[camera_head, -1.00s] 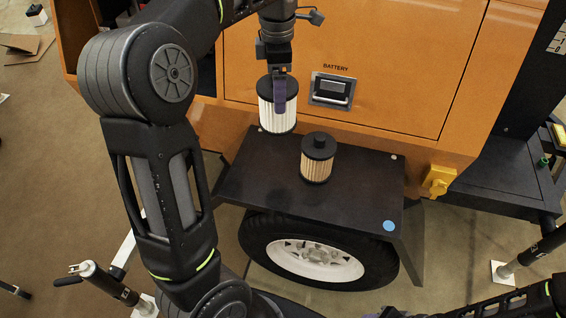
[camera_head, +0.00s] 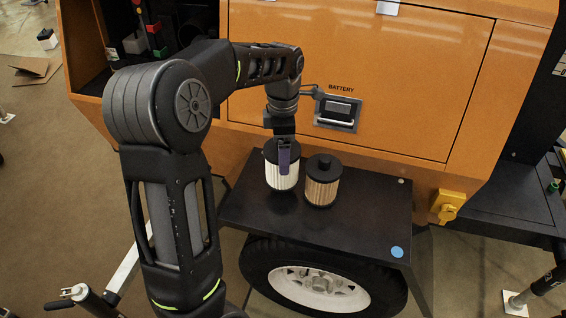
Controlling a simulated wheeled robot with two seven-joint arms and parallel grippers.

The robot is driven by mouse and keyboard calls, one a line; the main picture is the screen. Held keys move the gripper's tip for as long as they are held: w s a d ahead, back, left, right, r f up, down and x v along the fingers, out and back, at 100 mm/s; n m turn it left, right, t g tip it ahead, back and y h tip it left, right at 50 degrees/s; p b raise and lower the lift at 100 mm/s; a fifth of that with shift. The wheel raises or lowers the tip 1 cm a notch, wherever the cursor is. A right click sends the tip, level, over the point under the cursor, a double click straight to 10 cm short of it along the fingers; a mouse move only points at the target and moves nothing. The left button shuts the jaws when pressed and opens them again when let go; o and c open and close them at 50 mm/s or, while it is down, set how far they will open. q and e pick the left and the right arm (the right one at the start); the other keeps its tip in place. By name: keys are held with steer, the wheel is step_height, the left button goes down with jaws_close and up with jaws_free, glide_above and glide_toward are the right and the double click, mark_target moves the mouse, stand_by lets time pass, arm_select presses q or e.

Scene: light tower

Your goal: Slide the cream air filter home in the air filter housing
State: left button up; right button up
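The cream air filter (camera_head: 281,177), a pale pleated cylinder with a black top, is at the back left of the black shelf. My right gripper is out of view. I cannot make out the air filter housing; the dark open bay (camera_head: 170,30) at the upper left is partly hidden by my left arm.
A tan pleated filter (camera_head: 322,190) with a black knobbed top stands just right of the cream one. The black shelf (camera_head: 370,215) is clear to its right. Behind are the orange panel (camera_head: 400,100) and battery handle (camera_head: 338,112). A wheel (camera_head: 318,285) is below.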

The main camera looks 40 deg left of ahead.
arm_select(q)
steer(key=shift+f, duration=0.15)
step_height(320, 180, down, 4)
steer(key=shift+r, duration=0.1)
stand_by(0.4)
steer(key=shift+f, duration=0.25)
steer(key=o, duration=1.9)
